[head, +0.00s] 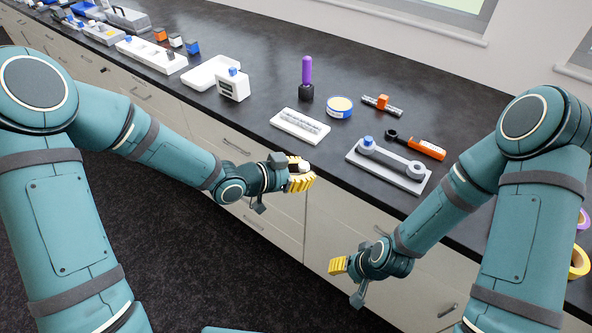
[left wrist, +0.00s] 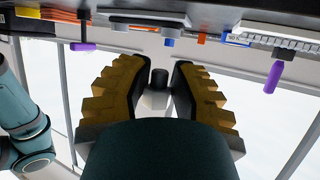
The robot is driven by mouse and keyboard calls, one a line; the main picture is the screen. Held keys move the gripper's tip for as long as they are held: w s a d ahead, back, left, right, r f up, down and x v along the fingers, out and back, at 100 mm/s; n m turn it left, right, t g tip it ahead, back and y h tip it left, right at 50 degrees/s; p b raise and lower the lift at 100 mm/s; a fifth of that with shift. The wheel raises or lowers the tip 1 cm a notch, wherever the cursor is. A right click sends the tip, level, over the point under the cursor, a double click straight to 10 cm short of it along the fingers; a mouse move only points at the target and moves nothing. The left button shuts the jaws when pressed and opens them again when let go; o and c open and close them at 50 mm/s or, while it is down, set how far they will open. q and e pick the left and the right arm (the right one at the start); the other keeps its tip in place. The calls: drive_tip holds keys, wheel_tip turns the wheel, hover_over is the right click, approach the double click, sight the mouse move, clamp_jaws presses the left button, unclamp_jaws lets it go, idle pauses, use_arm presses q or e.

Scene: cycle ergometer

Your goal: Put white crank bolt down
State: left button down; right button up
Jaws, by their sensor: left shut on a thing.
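My left gripper (head: 300,178) is out in front of the bench's near edge, with its yellow fingers shut on the white crank bolt (head: 304,166). In the left wrist view the bolt (left wrist: 155,101) sits between the two yellow fingers, with a dark round piece at its far end. The fingers hide part of it. A grey crank arm with a blue piece at one end lies on a light grey plate (head: 416,185), right of my left gripper. My right gripper (head: 339,265) is low in front of the cabinets, apart from everything; its opening is unclear.
A white holder (head: 234,90) stands left. Bare bench lies left of the ribbed tray.

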use_arm(q)
drive_tip(key=w+d+r+n+t+y, duration=0.2)
drive_tip(key=w+r+n+t+y, duration=0.2)
drive_tip(key=r+n+t+y, duration=0.2)
drive_tip(key=shift+d+r+n+y, duration=0.4)
drive_tip(key=shift+r+n+y, duration=0.95)
drive_tip(key=shift+n+y, duration=0.95)
